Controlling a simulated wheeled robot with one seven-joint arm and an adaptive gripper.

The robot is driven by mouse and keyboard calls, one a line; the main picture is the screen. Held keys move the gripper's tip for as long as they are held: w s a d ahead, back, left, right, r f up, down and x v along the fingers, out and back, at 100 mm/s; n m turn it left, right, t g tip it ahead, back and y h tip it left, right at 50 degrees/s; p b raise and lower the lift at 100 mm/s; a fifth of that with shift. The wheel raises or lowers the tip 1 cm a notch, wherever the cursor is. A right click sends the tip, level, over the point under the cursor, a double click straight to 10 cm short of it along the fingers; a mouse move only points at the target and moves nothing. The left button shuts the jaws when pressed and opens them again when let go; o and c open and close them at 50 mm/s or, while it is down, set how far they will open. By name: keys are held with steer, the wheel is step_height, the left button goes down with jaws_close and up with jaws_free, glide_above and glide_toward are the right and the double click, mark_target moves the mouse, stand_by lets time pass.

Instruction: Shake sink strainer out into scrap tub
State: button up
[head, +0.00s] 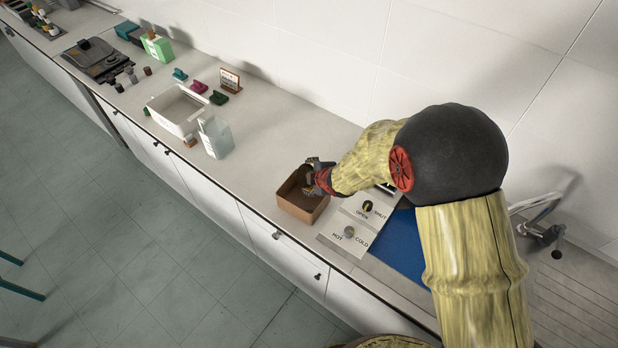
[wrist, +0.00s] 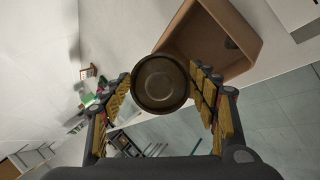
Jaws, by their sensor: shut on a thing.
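My gripper (head: 319,178) is over the brown, open-topped scrap tub (head: 303,205) on the counter in the head view. In the wrist view my gripper (wrist: 160,76) is shut on a round, dark bronze sink strainer (wrist: 160,84), one finger on each side. Its circular face is turned toward the wrist camera. The tub (wrist: 187,38) lies beyond the strainer, up and to the right. A small dark patch shows inside the tub; I cannot tell what it is. The strainer's far side is hidden.
Right of the tub are a panel with OPEN/SHUT and HOT/COLD knobs (head: 350,231), a blue surface (head: 402,246) and a tap (head: 543,232). Left stand a pale carton (head: 215,138) and a white bin (head: 163,117). The counter between carton and tub is clear.

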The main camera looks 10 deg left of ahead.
steer(key=y+b, duration=0.1)
steer(key=b, duration=0.1)
steer(key=f+t+y+b, duration=0.1)
steer(key=b, duration=0.1)
steer(key=shift+s+d+f+m, duration=0.1)
steer(key=shift+d+f+m, duration=0.15)
steer(key=shift+m, duration=0.05)
steer(key=t+y+b, duration=0.1)
steer(key=b, duration=0.4)
steer(key=f+m+t+y+b, duration=0.1)
steer(key=y+b, duration=0.1)
steer(key=b, duration=0.4)
steer(key=f+t+y+b, duration=0.1)
steer(key=b, duration=0.5)
steer(key=shift+s+d+y, duration=0.1)
steer(key=shift+d+y, duration=0.05)
steer(key=shift+y, duration=0.25)
steer(key=t+y+b, duration=0.1)
steer(key=b, duration=0.5)
steer(key=shift+f+m, duration=0.2)
steer(key=shift+m, duration=0.2)
steer(key=shift+r+t+y+b, duration=0.1)
steer(key=shift+t+y+b, duration=0.45)
steer(key=shift+b, duration=0.9)
steer(key=shift+r+p, duration=0.1)
steer(key=shift+p, duration=0.2)
